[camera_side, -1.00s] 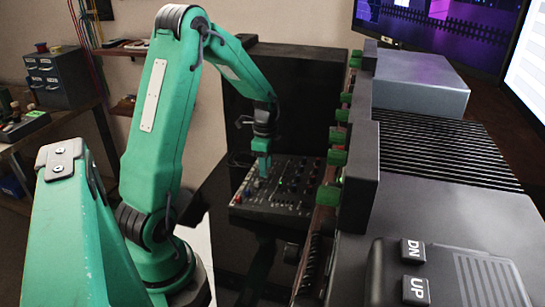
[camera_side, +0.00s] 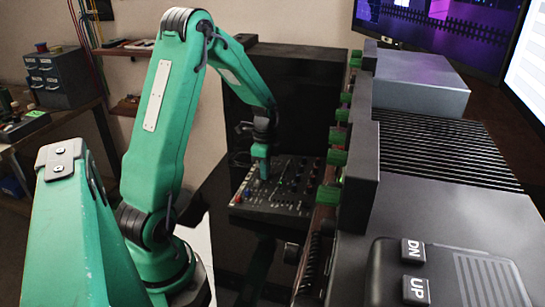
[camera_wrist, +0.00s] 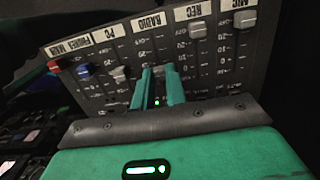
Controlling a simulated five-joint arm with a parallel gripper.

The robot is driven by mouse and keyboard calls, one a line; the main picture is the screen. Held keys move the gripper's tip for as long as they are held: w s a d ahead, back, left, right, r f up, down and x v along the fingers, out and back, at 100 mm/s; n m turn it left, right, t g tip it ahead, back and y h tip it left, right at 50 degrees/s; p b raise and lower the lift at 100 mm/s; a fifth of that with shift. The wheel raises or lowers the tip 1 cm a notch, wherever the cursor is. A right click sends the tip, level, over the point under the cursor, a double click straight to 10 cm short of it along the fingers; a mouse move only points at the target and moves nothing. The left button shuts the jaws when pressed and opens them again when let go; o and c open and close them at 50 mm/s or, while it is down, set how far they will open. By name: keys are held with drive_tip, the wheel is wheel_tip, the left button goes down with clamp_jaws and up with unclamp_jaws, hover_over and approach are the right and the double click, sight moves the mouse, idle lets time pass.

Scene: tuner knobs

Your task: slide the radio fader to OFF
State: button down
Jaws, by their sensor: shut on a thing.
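The fader panel (camera_side: 272,205) lies below my gripper (camera_side: 264,173) in the side view. The radio label (camera_wrist: 148,22) stands above the radio fader's slot. My gripper (camera_wrist: 159,88) has its two teal fingers either side of that slot, closed on the radio fader (camera_wrist: 158,72). Only a small part of its grey cap shows between the fingertips. The fader's marked positions near the fingers are partly hidden, so its exact setting is hard to read.
The REC fader (camera_wrist: 197,29) and MIC fader (camera_wrist: 245,18) stand to the right. The PC fader (camera_wrist: 119,72), blue phones fader (camera_wrist: 83,70) and red main fader (camera_wrist: 53,66) stand to the left. A dark rack (camera_side: 350,170) flanks the panel's right side in the side view.

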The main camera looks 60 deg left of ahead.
sight(252, 176)
drive_tip(key=shift+s+a+f, duration=0.2)
drive_tip(key=shift+s+a, duration=1.4)
drive_tip(key=c, duration=1.4)
unclamp_jaws()
drive_tip(key=shift+c, duration=0.2)
wheel_tip(252, 176, up, 8)
drive_tip(key=shift+d+f, duration=0.1)
